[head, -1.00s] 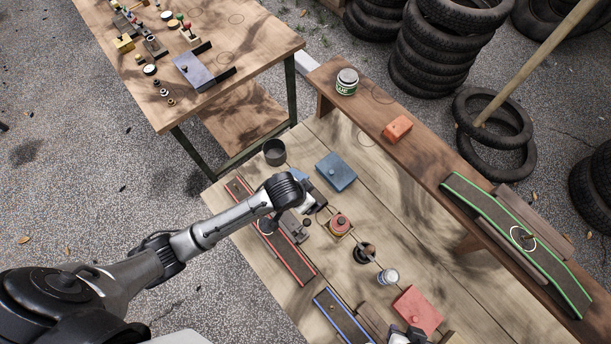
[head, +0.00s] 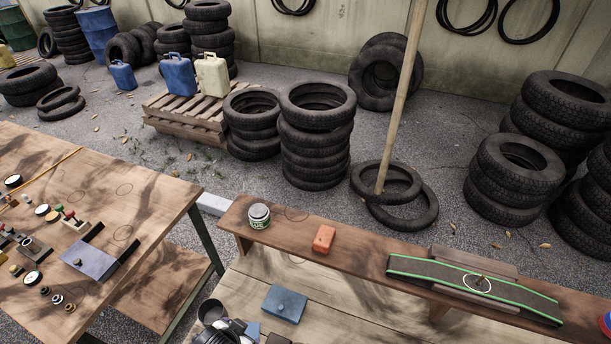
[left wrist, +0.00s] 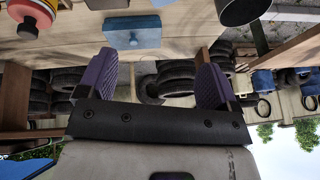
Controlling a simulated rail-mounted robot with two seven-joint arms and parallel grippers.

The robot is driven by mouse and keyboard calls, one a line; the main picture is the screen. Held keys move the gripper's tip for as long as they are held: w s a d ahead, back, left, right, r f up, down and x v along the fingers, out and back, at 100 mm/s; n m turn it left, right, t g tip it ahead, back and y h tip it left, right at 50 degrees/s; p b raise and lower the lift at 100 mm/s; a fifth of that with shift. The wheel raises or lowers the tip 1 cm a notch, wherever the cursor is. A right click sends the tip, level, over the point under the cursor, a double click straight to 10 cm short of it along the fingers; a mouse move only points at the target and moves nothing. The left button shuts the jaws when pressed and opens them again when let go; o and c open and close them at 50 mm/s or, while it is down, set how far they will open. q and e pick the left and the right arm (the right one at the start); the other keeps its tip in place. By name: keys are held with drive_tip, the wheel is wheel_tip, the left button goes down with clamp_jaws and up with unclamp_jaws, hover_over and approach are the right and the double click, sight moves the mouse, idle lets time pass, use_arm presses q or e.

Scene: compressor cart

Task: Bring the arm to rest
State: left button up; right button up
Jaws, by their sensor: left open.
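My left gripper (left wrist: 158,75) is open in the left wrist view, with its two purple-padded fingers wide apart and nothing between them. A blue block with a knob (left wrist: 132,32) shows beyond the fingers, apart from them. In the head view the same blue block (head: 284,303) lies on the pale wooden bench (head: 320,290). Dark and white parts of my left arm (head: 225,332) show at the bottom edge, and its fingers cannot be made out there. My right gripper is not in view.
A dark cup (left wrist: 240,10) and a red-orange round piece (left wrist: 32,18) are near the gripper. A raised shelf (head: 360,255) holds a can (head: 259,216), an orange block (head: 324,238) and a green-edged curved strip (head: 420,270). A cluttered table (head: 140,215) stands left; tyre stacks (head: 316,140) stand behind.

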use_arm(q)
drive_tip(key=s+a+r+n+t, duration=0.25)
drive_tip(key=s+r, duration=0.25)
drive_tip(key=r, duration=0.4)
drive_tip(key=s+a+f+n+g, duration=0.15)
drive_tip(key=s+f, duration=0.25)
drive_tip(key=s, duration=0.4)
drive_tip(key=s+a+f+g, duration=0.1)
drive_tip(key=s+f+g, duration=0.2)
drive_tip(key=s, duration=0.5)
wheel_tip(320, 180, up, 20)
drive_tip(key=p, duration=2)
drive_tip(key=shift+w+a+y, duration=0.15)
drive_tip(key=shift+y, duration=0.15)
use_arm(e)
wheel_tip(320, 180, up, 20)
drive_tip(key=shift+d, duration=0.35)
use_arm(q)
drive_tip(key=shift+f, duration=0.1)
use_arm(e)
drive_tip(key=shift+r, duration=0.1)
